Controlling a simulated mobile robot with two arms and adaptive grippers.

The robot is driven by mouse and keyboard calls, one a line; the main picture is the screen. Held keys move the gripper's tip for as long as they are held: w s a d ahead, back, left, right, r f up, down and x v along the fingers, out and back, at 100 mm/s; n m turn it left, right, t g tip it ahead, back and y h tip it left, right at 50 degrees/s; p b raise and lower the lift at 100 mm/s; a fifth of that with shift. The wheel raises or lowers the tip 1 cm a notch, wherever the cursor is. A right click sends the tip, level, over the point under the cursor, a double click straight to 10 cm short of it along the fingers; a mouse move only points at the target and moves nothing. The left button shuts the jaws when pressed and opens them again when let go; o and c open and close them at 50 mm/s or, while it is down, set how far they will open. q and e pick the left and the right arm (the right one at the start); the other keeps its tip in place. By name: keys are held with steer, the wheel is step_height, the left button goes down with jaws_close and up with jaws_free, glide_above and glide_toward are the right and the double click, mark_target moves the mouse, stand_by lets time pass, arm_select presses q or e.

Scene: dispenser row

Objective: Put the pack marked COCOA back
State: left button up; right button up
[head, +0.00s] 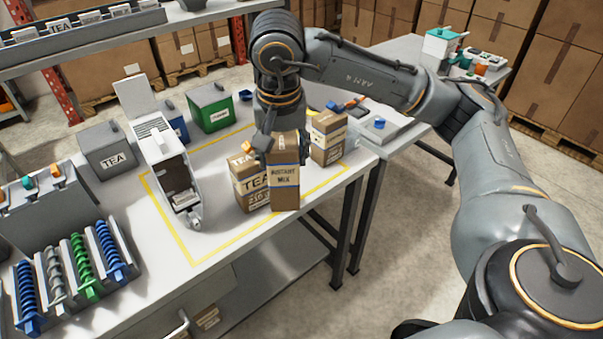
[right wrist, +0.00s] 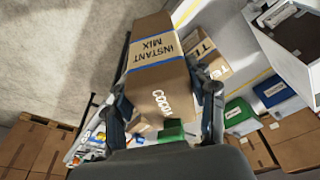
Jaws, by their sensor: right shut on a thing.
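My right gripper (head: 272,148) is shut on a brown pack with a blue INSTANT MIX band (head: 284,182). In the right wrist view the same pack (right wrist: 160,75) also shows the word COCOA, and the fingers of my right gripper (right wrist: 168,108) sit on both its sides. It looks upright in the head view, in front of and partly hiding a brown TEA pack (head: 247,190). I cannot tell whether its base touches the table. My left gripper is not in view.
Another brown pack (head: 328,140) stands just right of the held one. A white dispenser (head: 165,165) stands left on the table, near a grey TEA bin (head: 108,152) and a green bin (head: 209,107). Coloured augers (head: 82,265) lie at front left. Bare table (head: 215,220) lies between.

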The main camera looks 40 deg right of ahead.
mark_target(293, 134)
steer(key=d, duration=0.1)
steer(key=w+d+m, duration=0.1)
steer(key=w+d+r+m+h, duration=0.1)
steer(key=shift+d+r, duration=0.1)
steer(key=shift+d, duration=0.3)
arm_select(q)
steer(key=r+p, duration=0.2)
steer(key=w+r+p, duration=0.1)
steer(key=p, duration=0.1)
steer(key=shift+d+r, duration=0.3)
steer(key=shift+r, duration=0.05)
arm_select(e)
steer(key=w+d+f, duration=0.6)
steer(key=w+f, duration=0.4)
steer(key=f, duration=0.2)
steer(key=shift+w+d+f+t, duration=0.2)
steer(key=shift+w+d+t, duration=0.1)
steer(key=shift+w+d, duration=0.1)
steer(key=shift+f, duration=0.2)
steer(key=o, duration=1.6)
steer(key=shift+s, duration=0.1)
steer(key=shift+c, duration=0.2)
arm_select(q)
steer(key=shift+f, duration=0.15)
